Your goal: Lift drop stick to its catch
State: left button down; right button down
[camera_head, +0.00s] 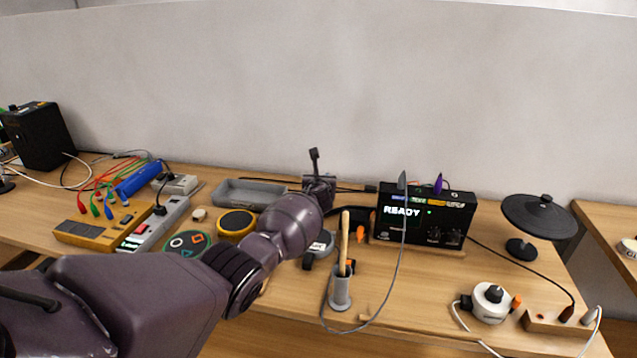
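A light wooden stick (344,235) stands nearly upright in a grey cylindrical holder (340,290) near the middle of the table. I take it to be the drop stick. A small orange part shows beside it, partly hidden by it. My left arm reaches in from the lower left. My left gripper (315,160) is raised above the back of the table, up and left of the stick and apart from it. It is seen edge-on, so its opening cannot be told. I cannot make out the catch with certainty. My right gripper is not in view.
A black box (422,232) with a READY display stands right of the stick, and a grey cable loops in front of it. A black round pad (540,216) and a white round device (491,302) are at the right. A grey tray (247,193) and yellow-rimmed pad (236,222) lie left.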

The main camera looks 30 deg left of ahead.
pick_arm(q)
jog(key=shift+r, duration=0.1)
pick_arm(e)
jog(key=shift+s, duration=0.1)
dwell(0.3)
pick_arm(q)
jog(key=c, duration=0.9)
grip_release()
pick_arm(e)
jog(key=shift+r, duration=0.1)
pick_arm(q)
jog(key=shift+s+d+r+p, duration=0.15)
jog(key=shift+s+p, duration=0.2)
jog(key=shift+p, duration=0.1)
jog(key=shift+p+v, duration=1)
jog(key=shift+v, duration=3.95)
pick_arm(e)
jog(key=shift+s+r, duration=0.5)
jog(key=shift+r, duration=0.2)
